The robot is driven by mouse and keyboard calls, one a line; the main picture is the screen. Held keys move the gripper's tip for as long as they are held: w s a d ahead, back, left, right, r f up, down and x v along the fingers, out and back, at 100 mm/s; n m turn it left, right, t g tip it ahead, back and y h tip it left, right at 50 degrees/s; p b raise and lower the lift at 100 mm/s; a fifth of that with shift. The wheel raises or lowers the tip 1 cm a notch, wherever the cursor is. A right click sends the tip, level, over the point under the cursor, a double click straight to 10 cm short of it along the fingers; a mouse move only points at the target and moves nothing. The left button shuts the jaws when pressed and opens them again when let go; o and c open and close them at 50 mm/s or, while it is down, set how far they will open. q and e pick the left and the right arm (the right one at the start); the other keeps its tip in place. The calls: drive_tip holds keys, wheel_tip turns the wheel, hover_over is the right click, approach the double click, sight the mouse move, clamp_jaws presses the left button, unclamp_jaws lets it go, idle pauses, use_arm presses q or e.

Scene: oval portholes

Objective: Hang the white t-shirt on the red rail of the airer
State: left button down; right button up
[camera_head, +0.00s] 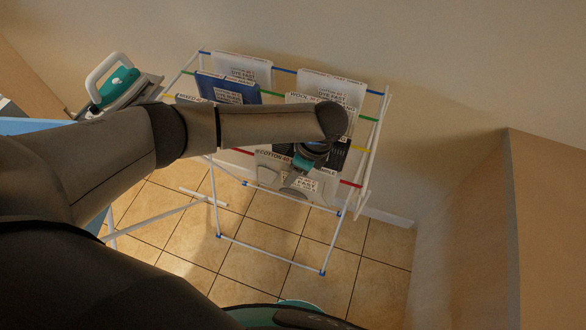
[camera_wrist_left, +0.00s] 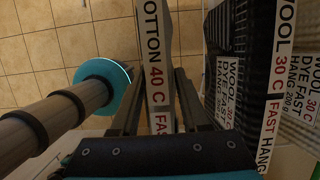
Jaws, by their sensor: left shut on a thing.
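My left gripper (camera_head: 298,180) is at the front, low side of the airer (camera_head: 366,165). In the left wrist view its fingers (camera_wrist_left: 158,95) are shut on a white folded garment (camera_wrist_left: 155,45) labelled "COTTON 40 C FAST", which I take as the white t-shirt. In the head view the garment (camera_head: 315,184) shows at the front of the airer, partly hidden by my gripper. The red rail (camera_head: 350,183) shows at its right end and left of the garment. I cannot tell whether the garment touches the rail. My right gripper is not in view.
Black garments labelled wool (camera_wrist_left: 227,75) hang close to the right of the held one. White garments (camera_head: 330,88) and a blue one (camera_head: 228,89) hang on the further rails. A teal iron (camera_head: 118,85) stands at the left. The tiled floor (camera_head: 270,235) is clear in front.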

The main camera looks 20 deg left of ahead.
use_arm(q)
drive_tip(key=shift+c, duration=1.6)
unclamp_jaws()
drive_tip(key=p+v, duration=0.1)
drive_tip(key=v, duration=1.4)
drive_tip(key=shift+p, duration=0.35)
drive_tip(key=shift+d+r, duration=0.1)
